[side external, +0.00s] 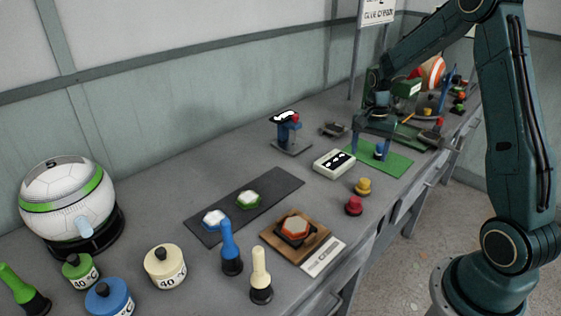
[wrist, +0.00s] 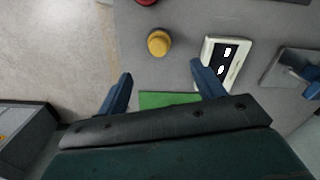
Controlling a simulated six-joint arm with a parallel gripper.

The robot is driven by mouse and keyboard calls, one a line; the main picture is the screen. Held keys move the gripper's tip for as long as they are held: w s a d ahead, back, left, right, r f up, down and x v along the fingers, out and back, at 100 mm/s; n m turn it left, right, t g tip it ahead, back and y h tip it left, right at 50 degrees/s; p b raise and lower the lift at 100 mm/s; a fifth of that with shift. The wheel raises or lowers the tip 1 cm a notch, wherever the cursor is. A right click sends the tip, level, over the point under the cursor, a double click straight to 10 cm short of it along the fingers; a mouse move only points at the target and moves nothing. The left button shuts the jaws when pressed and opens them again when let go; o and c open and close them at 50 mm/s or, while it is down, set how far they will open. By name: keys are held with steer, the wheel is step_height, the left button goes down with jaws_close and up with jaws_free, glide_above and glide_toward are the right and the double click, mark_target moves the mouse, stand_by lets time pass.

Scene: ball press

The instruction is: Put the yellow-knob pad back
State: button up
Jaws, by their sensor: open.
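The yellow-knob pad (side external: 363,187) stands upright on the grey bench, behind a red-knob pad (side external: 354,204). It also shows in the wrist view (wrist: 159,42), beyond my fingertips and apart from them. My gripper (wrist: 161,70) is open, with nothing seen between its two blue fingers. In the side view, my gripper (side external: 371,148) is over the green mat (side external: 398,163), farther along the bench than the yellow-knob pad. The gripper body hides much of the mat in the wrist view.
A white box with dark displays (side external: 334,161) stands close to the mat. A blue stand (side external: 290,133) is behind it. A wooden tray (side external: 270,236) holds a ball panel, and a dark mat (side external: 278,181) holds two panels. The bench front edge is near the yellow-knob pad.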

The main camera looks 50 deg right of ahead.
steer(key=s+a+r+n+t, duration=0.15)
steer(key=a+r+n, duration=0.25)
steer(key=a+r, duration=0.4)
steer(key=s+a+r+n+t, duration=0.2)
steer(key=s+a+r+n, duration=0.3)
steer(key=s+a, duration=0.2)
steer(key=s+a+r+n+t, duration=0.2)
steer(key=s+a+r+n, duration=0.3)
steer(key=s, duration=0.6)
steer(key=shift+a+r+n, duration=0.25)
steer(key=shift+a+n, duration=0.25)
steer(key=shift+a, duration=0.65)
